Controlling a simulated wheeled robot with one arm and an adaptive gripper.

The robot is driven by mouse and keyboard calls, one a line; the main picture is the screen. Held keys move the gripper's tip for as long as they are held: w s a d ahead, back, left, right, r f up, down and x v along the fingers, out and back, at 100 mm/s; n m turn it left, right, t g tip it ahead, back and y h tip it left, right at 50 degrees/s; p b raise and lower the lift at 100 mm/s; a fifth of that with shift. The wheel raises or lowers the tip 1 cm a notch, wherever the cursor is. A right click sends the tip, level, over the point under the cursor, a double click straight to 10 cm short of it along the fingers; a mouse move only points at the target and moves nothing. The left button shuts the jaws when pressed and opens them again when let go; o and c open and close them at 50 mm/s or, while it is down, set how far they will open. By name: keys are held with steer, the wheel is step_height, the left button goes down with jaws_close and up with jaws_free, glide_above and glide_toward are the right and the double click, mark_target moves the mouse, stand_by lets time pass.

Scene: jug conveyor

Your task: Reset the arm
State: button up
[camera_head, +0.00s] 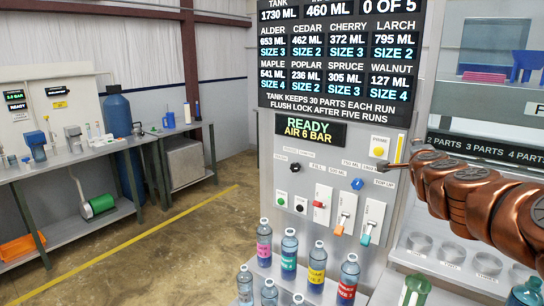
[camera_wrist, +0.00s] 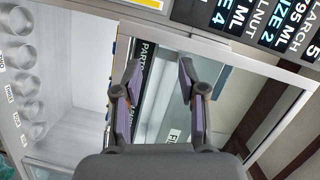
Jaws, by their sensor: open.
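My gripper (camera_wrist: 159,66) shows in the wrist view with its two fingers spread apart and nothing between them. In the head view my copper-coloured arm comes in from the right edge. Its thin dark end is in front of the control panel (camera_head: 283,222), close to the yellow button (camera_head: 379,147) in the picture. I cannot tell whether it touches the panel. Behind the fingers in the wrist view are a framed opening and a dark sign strip, partly hidden by the gripper.
Several labelled bottles (camera_head: 289,250) stand below the panel's levers (camera_head: 345,212). A green-tinted jug (camera_head: 415,290) is at lower right. Round holders (camera_head: 452,252) line a shelf. A display board (camera_head: 335,60) hangs above. A workbench (camera_head: 80,152) stands left, with open floor between.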

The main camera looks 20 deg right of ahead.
steer(key=w+a+f+n+t+y, duration=0.1)
steer(key=w+a+n+y, duration=0.25)
steer(key=a, duration=0.65)
steer(key=w+a+n+t+y, duration=0.25)
steer(key=a+n+y, duration=0.2)
steer(key=a, duration=0.55)
steer(key=s+a+f+n+g+y, duration=0.2)
steer(key=a+f+n+y, duration=0.15)
steer(key=a, duration=0.55)
steer(key=s+a+f+n+g+y, duration=0.15)
steer(key=a+f+n, duration=0.3)
steer(key=a, duration=0.55)
steer(key=s+a+f+n+g+y, duration=0.1)
steer(key=s+a+f+n+g, duration=0.1)
steer(key=s+a+f+g, duration=0.35)
steer(key=s+a+f+n+g+y, duration=0.1)
steer(key=s+a+f+n+g, duration=0.15)
steer(key=s+f, duration=0.5)
steer(key=s+d+f+n+g+h, duration=0.1)
steer(key=s+f+g, duration=0.1)
steer(key=s, duration=0.8)
steer(key=s+d+f+n+g+h, duration=0.1)
steer(key=s+g, duration=0.3)
steer(key=s, duration=0.7)
steer(key=shift+d+f+h, duration=0.5)
steer(key=shift+f+h, duration=0.3)
